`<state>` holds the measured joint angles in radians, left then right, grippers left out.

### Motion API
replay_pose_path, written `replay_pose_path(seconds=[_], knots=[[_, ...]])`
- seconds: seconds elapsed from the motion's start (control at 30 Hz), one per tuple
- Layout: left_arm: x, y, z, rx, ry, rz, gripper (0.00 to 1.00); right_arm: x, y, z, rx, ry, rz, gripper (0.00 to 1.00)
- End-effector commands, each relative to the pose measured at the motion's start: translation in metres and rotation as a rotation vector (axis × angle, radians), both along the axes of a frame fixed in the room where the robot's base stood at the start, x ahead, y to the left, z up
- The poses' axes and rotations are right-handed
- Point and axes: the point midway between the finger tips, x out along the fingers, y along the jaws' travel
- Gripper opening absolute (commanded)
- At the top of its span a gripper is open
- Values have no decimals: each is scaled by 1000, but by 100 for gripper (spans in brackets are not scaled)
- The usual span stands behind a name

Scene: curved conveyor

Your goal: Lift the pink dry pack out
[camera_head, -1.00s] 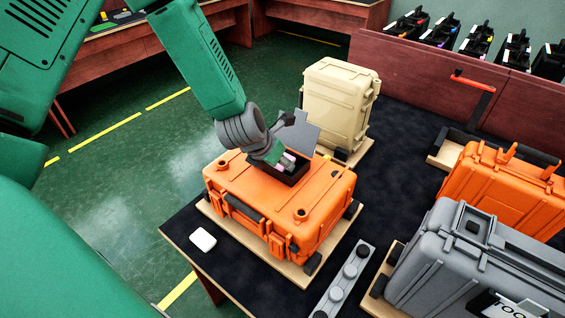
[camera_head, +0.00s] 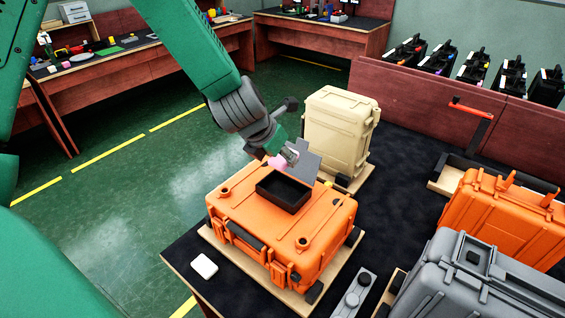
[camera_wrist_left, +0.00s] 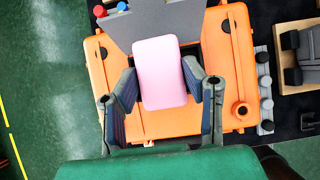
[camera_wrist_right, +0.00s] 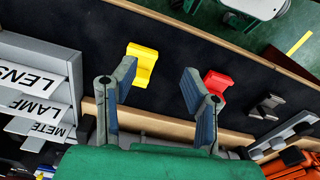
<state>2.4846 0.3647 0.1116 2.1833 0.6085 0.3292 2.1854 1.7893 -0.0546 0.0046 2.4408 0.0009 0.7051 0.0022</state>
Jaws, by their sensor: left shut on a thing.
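The pink dry pack (camera_head: 278,162) is held above the black open box (camera_head: 283,194) on the lid of the orange case (camera_head: 245,225). My left gripper (camera_head: 285,156) is shut on the pack. In the left wrist view the pink pack (camera_wrist_left: 160,73) sits between the two fingers, with a grey panel behind it and the orange case (camera_wrist_left: 225,60) below. The black box looks empty in the head view. My right gripper (camera_wrist_right: 155,92) shows only in its own wrist view, its fingers spread apart with nothing between them.
A grey upright panel (camera_head: 306,160) stands behind the box. A beige case (camera_head: 340,125) is close behind it. Another orange case (camera_head: 505,210) and a grey case (camera_head: 480,280) stand at right. A white block (camera_head: 204,266) lies at front left.

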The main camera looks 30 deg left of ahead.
Motion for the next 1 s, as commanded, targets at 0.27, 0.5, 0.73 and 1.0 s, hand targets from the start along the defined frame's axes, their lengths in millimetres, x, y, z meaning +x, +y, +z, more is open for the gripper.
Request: replay_pose_path(seconds=[0.27,0.5,0.73,1.0], knots=[[0,0,16,-1,0,0,19,0,0,16,0,0,0,40],[0,0,28,-3,1,1,19,0,0,28,0,0,0,40],[0,0,40,-1,1,0,19,0,0,39,0,0,0,40],[0,0,53,-1,0,0,19,0,0,52,0,0,0,40]])
